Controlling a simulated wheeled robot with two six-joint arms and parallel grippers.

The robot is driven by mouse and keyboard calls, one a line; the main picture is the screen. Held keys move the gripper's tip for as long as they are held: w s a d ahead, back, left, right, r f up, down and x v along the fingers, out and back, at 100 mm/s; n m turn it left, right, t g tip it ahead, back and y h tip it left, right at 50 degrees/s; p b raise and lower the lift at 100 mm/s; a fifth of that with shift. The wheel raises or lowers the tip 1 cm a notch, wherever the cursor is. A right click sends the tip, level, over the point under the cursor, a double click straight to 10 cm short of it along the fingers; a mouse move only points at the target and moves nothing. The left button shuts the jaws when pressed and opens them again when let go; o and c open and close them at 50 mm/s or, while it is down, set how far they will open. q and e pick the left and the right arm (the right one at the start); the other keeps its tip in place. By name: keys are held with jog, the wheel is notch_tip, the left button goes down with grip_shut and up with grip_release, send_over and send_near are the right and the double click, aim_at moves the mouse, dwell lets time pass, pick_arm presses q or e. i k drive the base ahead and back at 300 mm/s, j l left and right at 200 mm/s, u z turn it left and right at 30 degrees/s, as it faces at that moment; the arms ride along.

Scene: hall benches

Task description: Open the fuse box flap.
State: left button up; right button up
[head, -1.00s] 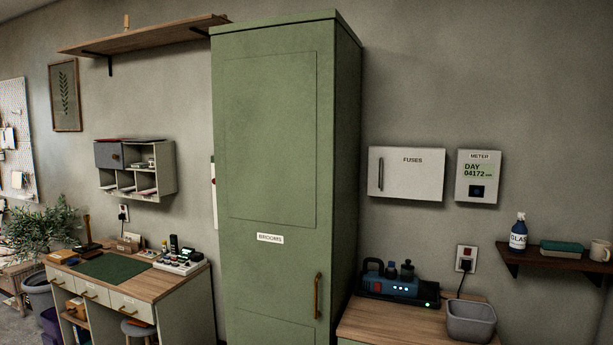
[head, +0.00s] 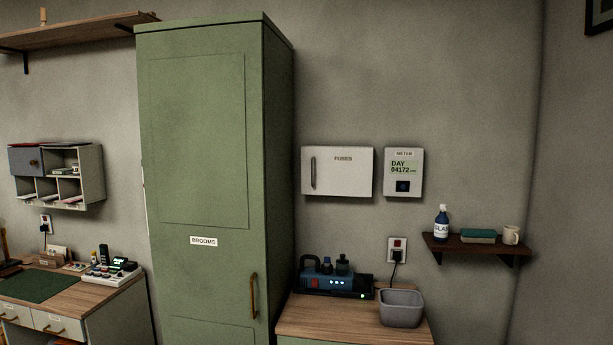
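The fuse box (head: 345,181) is a white box on the wall, labelled FUSES, to the right of the tall green cabinet. Its flap is shut. A grey vertical handle (head: 313,173) is on the flap's left side. Neither of my grippers shows in the head view.
The green broom cabinet (head: 200,140) stands just left of the fuse box. A meter (head: 404,190) hangs to its right. Below is a wooden-topped counter (head: 340,327) with a blue device (head: 325,283) and a grey bin (head: 401,312). A dark shelf (head: 470,247) holds a bottle, a box and a mug.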

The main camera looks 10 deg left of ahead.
aim_at(328, 171)
jog(key=i+u, duration=0.1)
jog(key=i, duration=0.5)
jog(key=i+l, duration=0.15)
jog(key=i, duration=0.45)
jog(key=u, duration=0.05)
